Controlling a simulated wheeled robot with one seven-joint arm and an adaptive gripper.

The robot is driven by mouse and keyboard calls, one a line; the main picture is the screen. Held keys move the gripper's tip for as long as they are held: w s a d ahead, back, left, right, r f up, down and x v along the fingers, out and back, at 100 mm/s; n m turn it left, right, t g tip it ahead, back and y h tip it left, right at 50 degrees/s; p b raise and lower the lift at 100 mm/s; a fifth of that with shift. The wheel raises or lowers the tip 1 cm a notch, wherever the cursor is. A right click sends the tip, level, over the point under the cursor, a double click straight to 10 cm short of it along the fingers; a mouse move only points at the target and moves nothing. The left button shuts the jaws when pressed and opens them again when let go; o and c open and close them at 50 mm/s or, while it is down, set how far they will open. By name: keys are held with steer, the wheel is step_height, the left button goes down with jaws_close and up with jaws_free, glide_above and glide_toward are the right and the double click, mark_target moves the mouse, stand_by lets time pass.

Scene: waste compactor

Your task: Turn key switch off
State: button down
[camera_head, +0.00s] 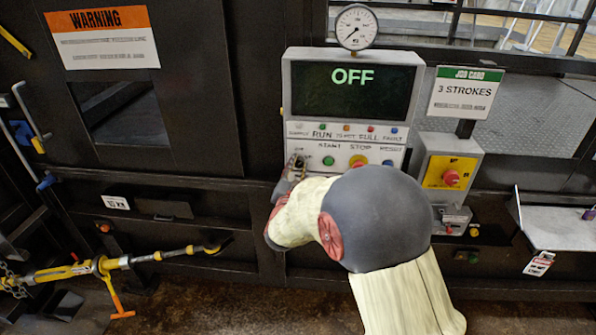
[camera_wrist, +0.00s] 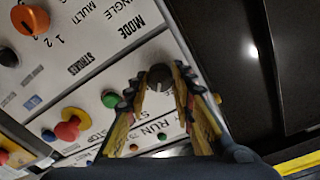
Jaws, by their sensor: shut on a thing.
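The control panel (camera_head: 343,107) stands in the middle of the head view, and its dark screen (camera_head: 358,91) reads OFF in green. The key switch (camera_wrist: 160,76) is a dark round knob near the panel's edge, between my fingertips in the wrist view. My gripper (camera_wrist: 157,88) is shut on it, with a finger on each side. In the head view my gripper (camera_head: 296,171) is at the panel's lower left corner. There it and my arm cover most of the key switch and part of the lower panel.
A green start button (camera_head: 328,160) and a stop button (camera_head: 358,161) sit right of my gripper. A yellow box with a red button (camera_head: 451,177) stands farther right. A pressure gauge (camera_head: 357,27) tops the panel. A yellow bar tool (camera_head: 100,265) is at lower left.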

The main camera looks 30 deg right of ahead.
steer(key=n+b, duration=0.1)
steer(key=n, duration=0.2)
steer(key=shift+n, duration=2.3)
steer(key=c, duration=1.5)
jaws_free()
steer(key=shift+s+a, duration=0.1)
steer(key=shift+a, duration=0.05)
steer(key=v, duration=1.1)
steer(key=shift+s+a+f, duration=0.15)
steer(key=shift+s, duration=0.2)
